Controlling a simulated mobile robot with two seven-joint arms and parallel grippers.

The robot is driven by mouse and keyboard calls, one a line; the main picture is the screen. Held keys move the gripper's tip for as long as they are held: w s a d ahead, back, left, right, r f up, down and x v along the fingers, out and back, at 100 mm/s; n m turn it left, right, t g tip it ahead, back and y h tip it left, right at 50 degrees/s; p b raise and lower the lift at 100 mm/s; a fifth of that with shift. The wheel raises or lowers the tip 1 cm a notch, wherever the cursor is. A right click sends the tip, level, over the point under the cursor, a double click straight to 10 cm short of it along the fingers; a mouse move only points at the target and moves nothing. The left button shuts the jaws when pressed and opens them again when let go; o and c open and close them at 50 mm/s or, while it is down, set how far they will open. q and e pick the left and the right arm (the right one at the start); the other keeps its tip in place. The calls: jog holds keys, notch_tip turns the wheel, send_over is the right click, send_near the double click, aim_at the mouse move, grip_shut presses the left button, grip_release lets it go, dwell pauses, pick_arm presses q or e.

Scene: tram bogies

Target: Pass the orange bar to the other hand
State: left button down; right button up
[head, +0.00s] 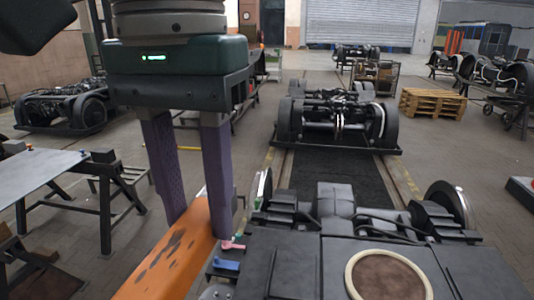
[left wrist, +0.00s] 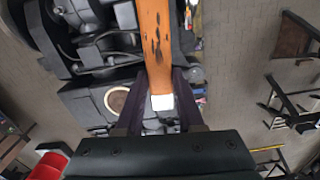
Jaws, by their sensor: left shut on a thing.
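The orange bar (head: 168,262) has dark worn patches and runs from the lower edge of the head view up to my left gripper (head: 197,222). The gripper points down, and its two purple-grey fingers are shut on the bar near one end. In the left wrist view the bar (left wrist: 155,45) comes from the top edge to between the fingers (left wrist: 158,105), with a white patch near its end. The bar's other end is outside both views. My right gripper is not in view.
A dark bogie-like bench (head: 295,265) with a round brown-topped part lies right of the bar; small pink and blue items (head: 226,265) sit at its near-left corner. A steel-topped table (head: 35,175) and trestle (head: 105,195) stand left. Another bogie (head: 335,120) stands farther back.

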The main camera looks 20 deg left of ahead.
pick_arm(q)
jog(key=w+d+f+n, duration=0.3)
jog(key=w+d+f, duration=0.1)
jog(key=w+f, duration=0.35)
jog(key=w+d+r+m, duration=0.4)
jog(key=w+d+r, duration=0.2)
jog(key=d+r, duration=0.1)
jog(key=shift+d+m, duration=0.15)
jog(key=shift+m, duration=0.15)
